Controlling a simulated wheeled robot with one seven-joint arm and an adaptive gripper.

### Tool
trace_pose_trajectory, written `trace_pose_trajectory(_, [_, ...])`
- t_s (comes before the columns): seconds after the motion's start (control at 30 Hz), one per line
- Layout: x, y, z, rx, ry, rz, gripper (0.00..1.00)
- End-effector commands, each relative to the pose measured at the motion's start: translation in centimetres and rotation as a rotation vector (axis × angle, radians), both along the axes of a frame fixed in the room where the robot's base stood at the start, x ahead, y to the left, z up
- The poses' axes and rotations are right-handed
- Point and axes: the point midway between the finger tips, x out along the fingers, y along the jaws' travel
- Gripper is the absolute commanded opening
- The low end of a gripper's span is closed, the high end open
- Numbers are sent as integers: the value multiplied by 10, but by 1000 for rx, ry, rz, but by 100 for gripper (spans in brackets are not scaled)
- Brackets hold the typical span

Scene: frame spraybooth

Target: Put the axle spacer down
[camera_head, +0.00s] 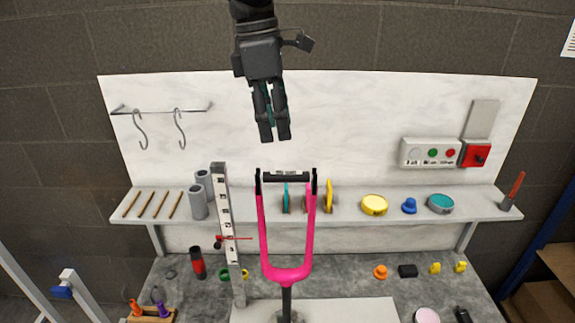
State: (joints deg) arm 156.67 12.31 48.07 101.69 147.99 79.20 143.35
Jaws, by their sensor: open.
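The axle spacer (287,177), a short dark bar with a light marking, lies level across the upper ends of the pink fork (263,232). The fork stands upright with its prongs up on a dark post. My gripper (274,137) hangs above the spacer and slightly left of its middle, fingers pointing down. In the picture there is a gap between the fingertips and the spacer.
A white shelf (463,215) behind the fork carries grey tubes (199,196), coloured discs, a yellow tin (374,205) and a teal tin (440,204). An upright measuring rule (229,231) stands close left of the fork. The air around my gripper is clear.

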Motion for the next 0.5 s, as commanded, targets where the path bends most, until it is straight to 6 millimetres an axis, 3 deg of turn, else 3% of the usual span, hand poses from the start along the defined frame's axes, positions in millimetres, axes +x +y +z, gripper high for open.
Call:
trace_pose_trajectory(0.3, [6, -5, -43, -3, 8, 4, 44])
trace_pose_trajectory(0.5, [6, -8, -52, -2, 7, 3, 44])
